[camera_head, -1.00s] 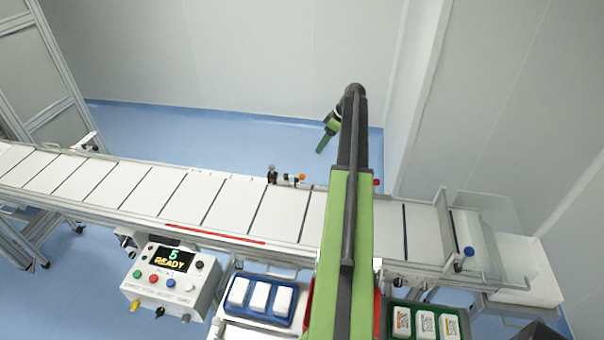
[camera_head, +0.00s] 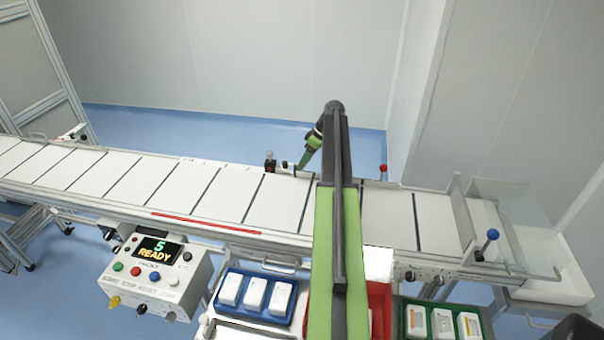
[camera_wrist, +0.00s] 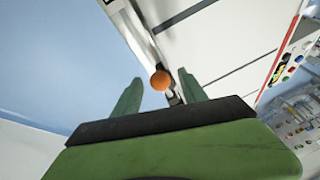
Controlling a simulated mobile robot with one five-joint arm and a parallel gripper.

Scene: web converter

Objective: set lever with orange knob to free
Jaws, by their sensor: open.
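The orange knob (camera_wrist: 160,81) of the lever shows in the wrist view, just beyond and between my gripper's two green fingers. My gripper (camera_wrist: 160,95) is open, with nothing held between its fingers. A dark lever part (camera_wrist: 176,97) shows just right of the knob, at the conveyor edge. In the head view my gripper (camera_head: 301,168) reaches down at the far edge of the conveyor. The orange knob is hidden there behind or beside the gripper. I cannot tell whether the fingers touch it, and no label for the lever's position is legible.
The white conveyor (camera_head: 225,193) crosses the view. A small dark fixture (camera_head: 269,163) stands just left of my gripper. A red knob (camera_head: 383,168) and a blue knob (camera_head: 492,235) stand to the right. A control box (camera_head: 155,275) reads "5 READY". Trays stand in front.

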